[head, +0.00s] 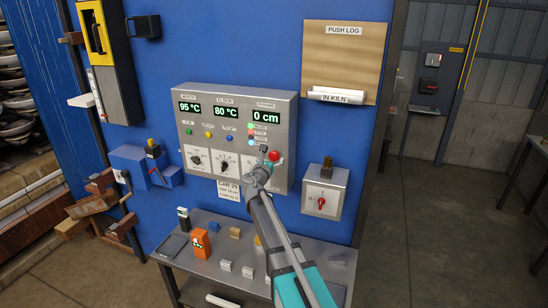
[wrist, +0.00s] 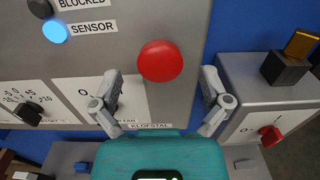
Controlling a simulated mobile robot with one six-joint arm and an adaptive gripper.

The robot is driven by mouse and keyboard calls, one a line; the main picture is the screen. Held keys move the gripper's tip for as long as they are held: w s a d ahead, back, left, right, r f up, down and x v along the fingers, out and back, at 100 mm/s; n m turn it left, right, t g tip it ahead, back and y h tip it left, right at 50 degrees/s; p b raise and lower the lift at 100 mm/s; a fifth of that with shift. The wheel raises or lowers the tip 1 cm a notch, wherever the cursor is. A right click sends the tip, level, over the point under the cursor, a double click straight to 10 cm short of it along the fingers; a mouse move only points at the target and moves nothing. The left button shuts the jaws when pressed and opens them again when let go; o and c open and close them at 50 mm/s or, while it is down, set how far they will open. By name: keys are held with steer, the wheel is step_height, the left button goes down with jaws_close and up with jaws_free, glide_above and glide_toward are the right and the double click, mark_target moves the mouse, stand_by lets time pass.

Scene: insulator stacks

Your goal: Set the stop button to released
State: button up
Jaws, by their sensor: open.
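The stop button is a round red mushroom button (wrist: 160,61) on the lower right of the grey control panel (wrist: 100,58). In the head view the red button (head: 274,156) shows just beside my gripper (head: 262,164). In the wrist view my gripper (wrist: 161,82) is open, with one finger on each side of the button and a gap on both sides. Nothing is held. Whether the button is pressed in or out I cannot tell from this face-on view.
A rotary knob (wrist: 32,112) and a lit blue sensor lamp (wrist: 55,32) are left of the button. A grey box with a red switch (head: 321,203) stands to the right. Below is a table (head: 215,265) with several small blocks and an orange device (head: 200,243).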

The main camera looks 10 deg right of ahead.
steer(key=shift+x, duration=1.2)
